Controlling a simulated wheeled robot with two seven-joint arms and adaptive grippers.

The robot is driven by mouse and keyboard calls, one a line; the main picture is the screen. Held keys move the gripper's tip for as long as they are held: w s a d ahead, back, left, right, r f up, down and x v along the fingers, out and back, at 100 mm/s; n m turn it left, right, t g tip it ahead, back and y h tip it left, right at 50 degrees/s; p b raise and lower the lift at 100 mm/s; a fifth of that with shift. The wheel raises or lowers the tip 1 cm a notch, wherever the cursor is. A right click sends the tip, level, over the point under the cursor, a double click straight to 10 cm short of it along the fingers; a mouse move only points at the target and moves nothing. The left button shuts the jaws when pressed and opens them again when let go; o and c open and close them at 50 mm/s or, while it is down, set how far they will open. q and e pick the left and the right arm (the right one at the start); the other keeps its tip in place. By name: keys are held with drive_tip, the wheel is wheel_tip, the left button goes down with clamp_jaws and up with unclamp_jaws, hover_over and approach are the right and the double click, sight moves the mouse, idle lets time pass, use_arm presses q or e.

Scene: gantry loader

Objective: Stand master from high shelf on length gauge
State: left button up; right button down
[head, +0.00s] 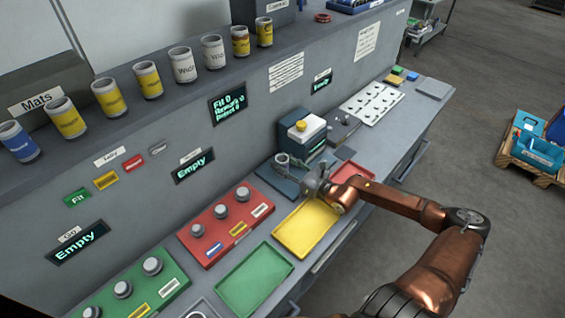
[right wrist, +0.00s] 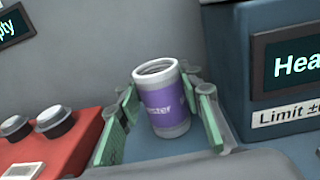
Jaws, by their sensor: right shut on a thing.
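The master (right wrist: 163,104), a grey hollow cylinder with a purple band, stands upright between the fingers of my right gripper (right wrist: 160,118) in the right wrist view. In the head view its grey rim and wall (head: 282,161) show left of my right gripper (head: 296,173), which is shut on it. The length gauge is a dark blue-grey box (head: 290,130) with a lit screen and a base plate (head: 266,178). The master is over this plate, beside the box; I cannot tell whether its bottom touches. My left gripper is not in view.
Several labelled cylinders (head: 147,80) line the high shelf. A yellow tray (head: 305,232), a green tray (head: 254,281) and a red tray (head: 357,171) lie along the bench front. A red button panel (head: 224,226) is left of the gauge. A white perforated plate (head: 371,104) lies farther right.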

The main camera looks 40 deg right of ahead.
idle(0.4)
drive_tip(key=c, duration=1.3)
unclamp_jaws()
drive_tip(key=shift+o, duration=0.2)
drive_tip(key=shift+f, duration=0.15)
drive_tip(key=s, duration=0.4)
drive_tip(key=s+d, duration=0.1)
drive_tip(key=s, duration=0.7)
drive_tip(key=shift+d, duration=0.35)
